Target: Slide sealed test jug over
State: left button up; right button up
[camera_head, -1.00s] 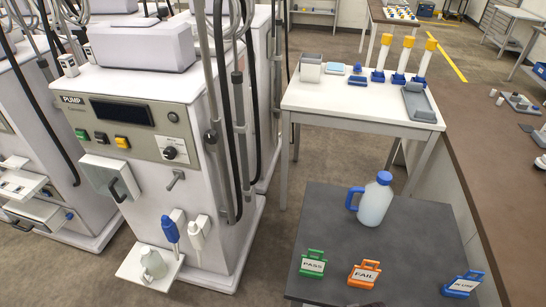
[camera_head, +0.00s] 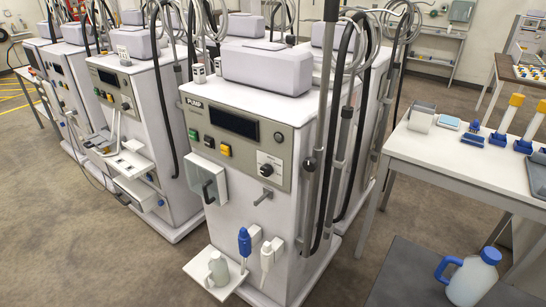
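A translucent jug (camera_head: 470,280) with a blue cap and blue handle stands upright on a dark grey table (camera_head: 405,275) at the lower right. Its base is cut off by the bottom edge of the picture. A smaller pale grey-green jug (camera_head: 218,268) stands on the white shelf (camera_head: 197,268) at the front of the pump machine. Neither of my grippers shows in the view.
The white pump machine (camera_head: 235,160) fills the middle, with blue and white connectors hanging on its front. More machines (camera_head: 125,130) stand to its left. A white table (camera_head: 440,165) with trays and yellow-topped bottles is at the right. Open floor (camera_head: 100,270) lies at lower left.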

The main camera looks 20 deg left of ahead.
aim_at(218, 271)
jog(key=u, duration=1.25)
jog(key=i+j+z, duration=0.3)
jog(key=i, duration=0.3)
jog(key=i+j+z, duration=0.25)
jog(key=i+j, duration=0.2)
jog(key=i, duration=0.1)
